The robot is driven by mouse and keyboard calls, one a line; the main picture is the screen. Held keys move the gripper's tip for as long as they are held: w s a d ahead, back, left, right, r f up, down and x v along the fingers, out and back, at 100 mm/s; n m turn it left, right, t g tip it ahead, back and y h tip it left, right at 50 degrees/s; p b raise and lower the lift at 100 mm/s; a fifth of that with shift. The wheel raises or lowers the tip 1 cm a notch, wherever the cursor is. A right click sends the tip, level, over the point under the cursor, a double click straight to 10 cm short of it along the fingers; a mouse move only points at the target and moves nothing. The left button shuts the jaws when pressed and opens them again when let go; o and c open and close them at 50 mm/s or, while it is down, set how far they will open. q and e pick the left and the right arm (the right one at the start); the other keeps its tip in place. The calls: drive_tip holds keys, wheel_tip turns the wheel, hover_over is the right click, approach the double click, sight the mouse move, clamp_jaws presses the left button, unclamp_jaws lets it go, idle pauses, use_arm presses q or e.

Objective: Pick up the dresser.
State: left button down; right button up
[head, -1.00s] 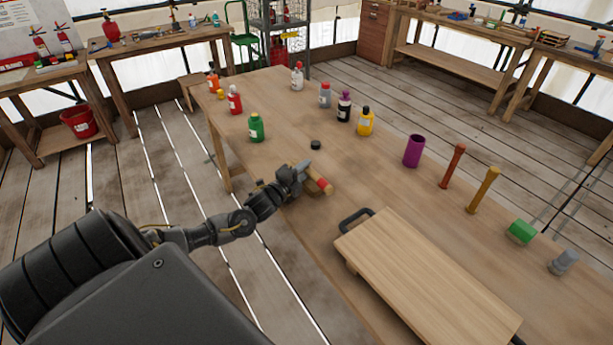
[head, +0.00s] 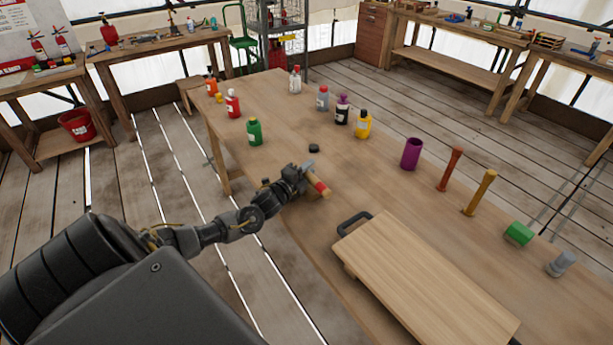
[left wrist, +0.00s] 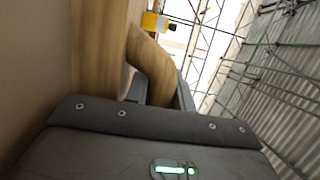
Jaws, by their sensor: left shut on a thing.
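My left gripper (head: 307,180) is over the near left edge of the workbench and is shut on a wooden tool with a red band (head: 319,188), which I take to be the dresser. In the left wrist view, a curved wooden handle (left wrist: 154,68) runs down between my two fingers (left wrist: 158,95). A paler straight wooden part (left wrist: 97,45) shows beside it. The gripper hides part of the tool in the head view. Whether the tool touches the bench I cannot tell. My right gripper is out of view.
A wooden board with dark handles (head: 430,275) lies close by on the workbench (head: 285,110). A small black disc (head: 313,148), a green bottle (head: 254,131), a yellow bottle (head: 362,125) and a purple cup (head: 411,153) stand farther back. Clear bench lies around the tool.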

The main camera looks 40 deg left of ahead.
use_arm(q)
drive_tip(key=shift+r, duration=0.5)
wheel_tip(320, 180, up, 2)
drive_tip(key=shift+s+r, duration=0.1)
drive_tip(key=shift+r, duration=0.15)
drive_tip(key=s+d+r+b, duration=0.1)
drive_tip(key=s+d+r, duration=0.1)
drive_tip(key=s+r, duration=0.2)
drive_tip(key=s+d+r, duration=0.3)
drive_tip(key=s+r, duration=0.2)
drive_tip(key=s, duration=0.3)
drive_tip(key=shift+s+d+r+b, duration=0.3)
drive_tip(key=shift+s+b, duration=0.05)
